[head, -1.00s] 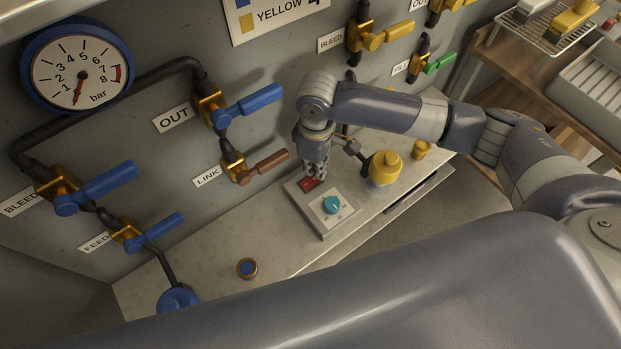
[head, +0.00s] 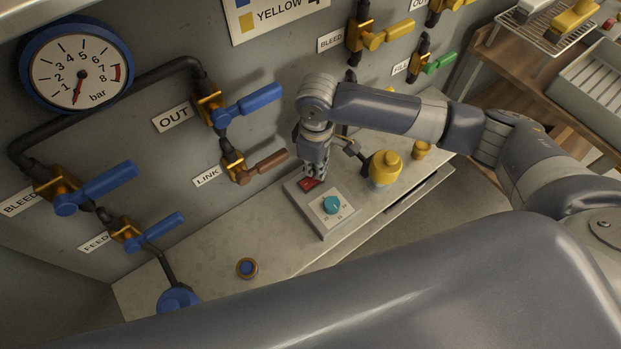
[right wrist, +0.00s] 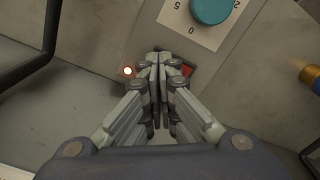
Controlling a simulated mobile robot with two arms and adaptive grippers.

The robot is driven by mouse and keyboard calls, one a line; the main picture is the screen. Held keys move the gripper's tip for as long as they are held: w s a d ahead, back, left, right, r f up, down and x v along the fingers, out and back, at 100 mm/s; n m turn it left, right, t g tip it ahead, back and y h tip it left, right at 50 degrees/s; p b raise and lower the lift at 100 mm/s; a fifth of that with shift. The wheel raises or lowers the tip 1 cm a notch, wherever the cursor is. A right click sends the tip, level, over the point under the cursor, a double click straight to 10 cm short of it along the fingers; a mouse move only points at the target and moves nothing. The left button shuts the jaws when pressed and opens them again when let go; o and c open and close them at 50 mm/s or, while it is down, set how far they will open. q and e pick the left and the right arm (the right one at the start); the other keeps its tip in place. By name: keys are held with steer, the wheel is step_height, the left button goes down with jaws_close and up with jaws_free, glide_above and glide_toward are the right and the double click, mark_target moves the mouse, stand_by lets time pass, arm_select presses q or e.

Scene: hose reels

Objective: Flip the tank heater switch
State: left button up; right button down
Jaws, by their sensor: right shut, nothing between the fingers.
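The heater switch is a red rocker (head: 309,184) at the back of a small grey control box (head: 318,218) on the bench. It also shows in the right wrist view (right wrist: 187,69), partly hidden by my fingers. A teal dial (head: 332,204) sits in front of it on the same box. My right gripper (head: 315,174) is shut and empty, pointing down with its fingertips right at the switch. In the right wrist view its closed fingertips (right wrist: 158,58) overlap the switch's left part; I cannot tell whether they touch it. My left gripper is not in view.
A small lit lamp (right wrist: 128,71) shows beside the switch. A yellow knob (head: 384,168) stands right of the box. Blue valve handles (head: 250,104) and a brown link handle (head: 264,166) project from the wall at left. The bench front-left is mostly clear.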

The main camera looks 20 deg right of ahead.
steer(key=shift+f, duration=1)
steer(key=shift+s+r, duration=0.1)
stand_by(0.3)
step_height(320, 180, up, 7)
steer(key=p, duration=0.8)
stand_by(0.5)
